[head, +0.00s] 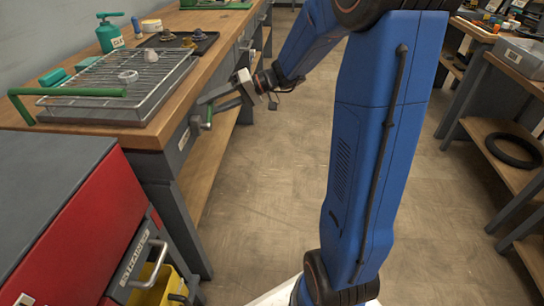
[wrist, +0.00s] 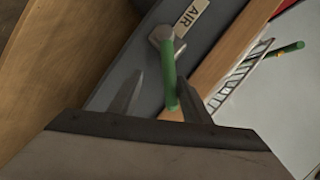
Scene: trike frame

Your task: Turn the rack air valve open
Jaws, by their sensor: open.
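The air valve (wrist: 158,36) is a grey fitting on the grey front rail of the workbench, beside an AIR label (wrist: 190,16). Its green lever (wrist: 169,78) points toward my gripper in the wrist view. In the head view the valve (head: 196,122) shows small below the bench edge. My gripper (head: 207,104) is open at the valve. In the wrist view its two fingers (wrist: 163,88) stand on either side of the green lever, with gaps visible. I cannot tell whether either finger touches the lever.
A wire rack (head: 130,80) with a green bar (head: 65,92) lies on the wooden bench (head: 150,132). A green bottle (head: 109,34) and a dark tray (head: 180,42) stand behind it. A red cabinet (head: 75,215) is at front left. The floor right of the bench is clear.

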